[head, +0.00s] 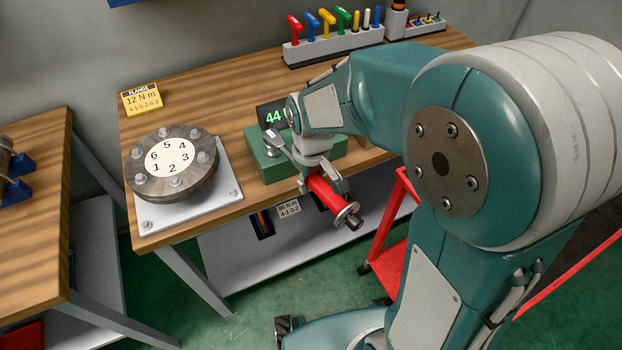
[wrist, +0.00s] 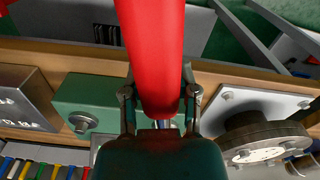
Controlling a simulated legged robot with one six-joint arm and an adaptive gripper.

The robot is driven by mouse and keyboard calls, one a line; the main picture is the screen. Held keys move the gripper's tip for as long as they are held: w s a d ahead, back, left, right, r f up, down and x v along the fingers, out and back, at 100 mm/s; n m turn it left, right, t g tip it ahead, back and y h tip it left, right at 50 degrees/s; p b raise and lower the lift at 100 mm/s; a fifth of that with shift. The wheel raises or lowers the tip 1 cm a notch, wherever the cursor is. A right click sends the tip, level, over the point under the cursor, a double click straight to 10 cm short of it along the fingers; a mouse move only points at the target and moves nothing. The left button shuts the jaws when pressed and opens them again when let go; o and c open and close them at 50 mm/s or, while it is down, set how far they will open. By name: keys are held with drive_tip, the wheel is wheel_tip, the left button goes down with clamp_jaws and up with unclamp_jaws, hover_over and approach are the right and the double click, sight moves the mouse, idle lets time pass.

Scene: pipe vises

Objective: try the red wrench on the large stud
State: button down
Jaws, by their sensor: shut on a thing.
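The red wrench (head: 324,193) has a thick red handle and a metal end that points down and toward the camera. My gripper (head: 316,172) is shut on its handle, in front of the green box and beyond the bench's front edge. In the wrist view the red handle (wrist: 152,45) runs up out of the picture from between my fingers (wrist: 160,100), so its far end is hidden. A round grey flange (head: 172,165) carries several studs around a numbered dial, left of my gripper. The green box (wrist: 95,100) bears a metal stud (wrist: 82,123). I cannot tell which stud is the large one.
A yellow card (head: 141,99) reading 12 N m stands behind the flange. A rack (head: 333,47) of coloured tools lines the bench's back. A lit display (head: 272,117) stands at the green box. A red cart frame (head: 392,240) is right of the wrench. A second bench (head: 40,220) is at left.

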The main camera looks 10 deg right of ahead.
drive_tip(key=shift+a, duration=0.15)
drive_tip(key=shift+s+a+m, duration=0.15)
drive_tip(key=shift+a+m, duration=0.1)
drive_tip(key=shift+m, duration=0.05)
drive_tip(key=shift+a, duration=0.15)
idle(0.3)
drive_tip(key=shift+w+d+n, duration=0.25)
drive_tip(key=shift+d+n, duration=0.15)
drive_tip(key=shift+d, duration=0.15)
drive_tip(key=shift+w+d+n, duration=0.25)
drive_tip(key=shift+d+n, duration=0.15)
drive_tip(key=shift+d, duration=0.1)
drive_tip(key=shift+r, duration=0.1)
drive_tip(key=shift+r, duration=2.45)
